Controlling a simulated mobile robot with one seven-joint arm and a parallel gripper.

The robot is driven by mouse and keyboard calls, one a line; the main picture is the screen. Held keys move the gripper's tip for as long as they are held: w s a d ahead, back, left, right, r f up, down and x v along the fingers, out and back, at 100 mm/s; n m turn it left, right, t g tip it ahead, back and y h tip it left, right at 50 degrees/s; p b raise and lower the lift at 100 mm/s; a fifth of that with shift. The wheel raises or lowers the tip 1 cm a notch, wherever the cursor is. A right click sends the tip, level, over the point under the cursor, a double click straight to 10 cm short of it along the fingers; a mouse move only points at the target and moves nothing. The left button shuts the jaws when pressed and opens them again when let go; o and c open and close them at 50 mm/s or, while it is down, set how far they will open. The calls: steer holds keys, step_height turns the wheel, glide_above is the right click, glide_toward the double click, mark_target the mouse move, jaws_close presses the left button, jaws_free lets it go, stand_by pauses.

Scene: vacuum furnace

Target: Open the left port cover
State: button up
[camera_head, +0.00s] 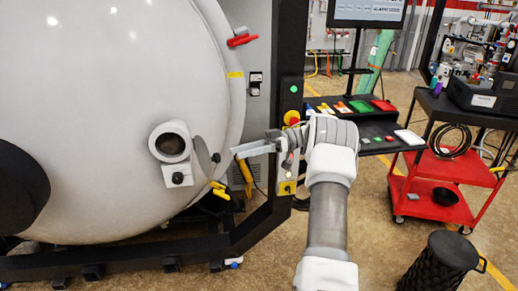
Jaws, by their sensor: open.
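The large white round furnace door (110,95) fills the left of the head view. A short white cylindrical port (170,142) with a dark round face sticks out of its lower right part. A small block with a dark knob (178,178) sits just below that port. A thin grey flap edge with another dark knob (216,157) shows to its right. I cannot tell which part is the left port cover. My gripper (262,156) is open, empty and right of the port, clear of it, with a finger pointing left.
A black frame post (290,60) with buttons stands behind my gripper. A red handle (242,40) and yellow-handled parts (220,190) are at the door's edge. Floor shows between my arm and the cart.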

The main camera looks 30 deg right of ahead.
steer(key=shift+s+d, duration=0.2)
steer(key=shift+d, duration=1.3)
steer(key=shift+s+d, duration=0.2)
steer(key=shift+d, duration=1.25)
